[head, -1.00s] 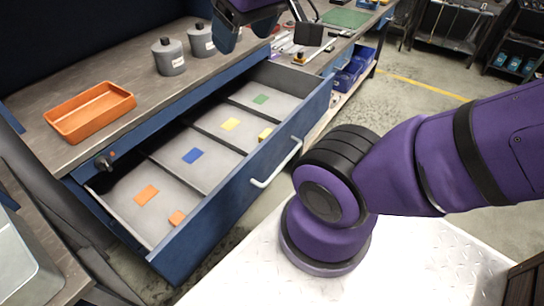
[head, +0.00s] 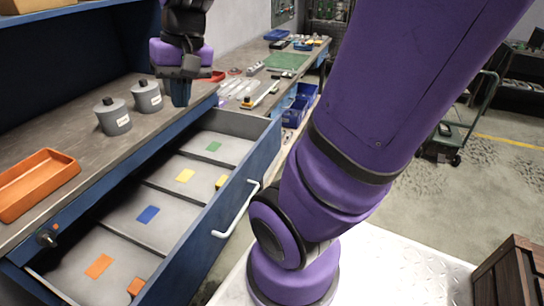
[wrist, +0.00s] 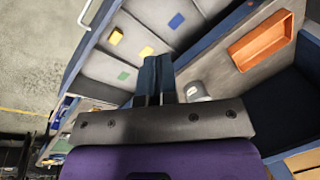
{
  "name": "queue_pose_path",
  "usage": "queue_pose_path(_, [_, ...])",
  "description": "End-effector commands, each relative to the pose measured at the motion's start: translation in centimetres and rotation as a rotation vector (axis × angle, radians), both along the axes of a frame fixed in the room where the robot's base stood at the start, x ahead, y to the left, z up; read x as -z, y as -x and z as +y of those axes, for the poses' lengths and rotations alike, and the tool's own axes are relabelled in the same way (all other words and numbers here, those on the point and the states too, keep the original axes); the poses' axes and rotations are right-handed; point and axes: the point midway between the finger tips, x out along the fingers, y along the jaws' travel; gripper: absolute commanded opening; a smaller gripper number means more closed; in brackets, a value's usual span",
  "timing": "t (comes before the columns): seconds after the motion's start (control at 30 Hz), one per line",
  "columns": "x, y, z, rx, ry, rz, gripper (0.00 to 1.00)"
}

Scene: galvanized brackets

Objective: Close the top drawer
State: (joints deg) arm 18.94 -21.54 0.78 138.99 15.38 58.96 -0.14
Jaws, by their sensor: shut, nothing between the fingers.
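The top drawer (head: 255,180) is blue with a grey, divided inside and a white bar handle (head: 236,210). It is pulled well out from under the workbench, and coloured labels lie in its compartments. It also shows in the wrist view, with its handle (wrist: 85,14) at the upper left. My gripper (head: 181,102) points down over the bench near the drawer's far end, beside the grey canisters and apart from the handle. In the wrist view its dark blue fingers (wrist: 154,75) are together and empty.
Two grey canisters (head: 113,117) (head: 147,96) and an orange tray (head: 38,184) stand on the bench top. Blue bins (head: 297,103) and tools lie beyond the drawer. A wooden crate (head: 510,272) stands at the lower right. Open floor lies at the right.

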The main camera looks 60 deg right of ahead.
Motion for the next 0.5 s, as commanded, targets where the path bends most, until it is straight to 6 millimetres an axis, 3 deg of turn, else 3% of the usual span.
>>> queue_pose_path(0.2, [3.0,-2.8,-4.0,0.208,-0.186,0.133,0.0])
queue_pose_path(0.5, [7.6,-5.3,-10.5,0.492,-0.465,0.252,0.0])
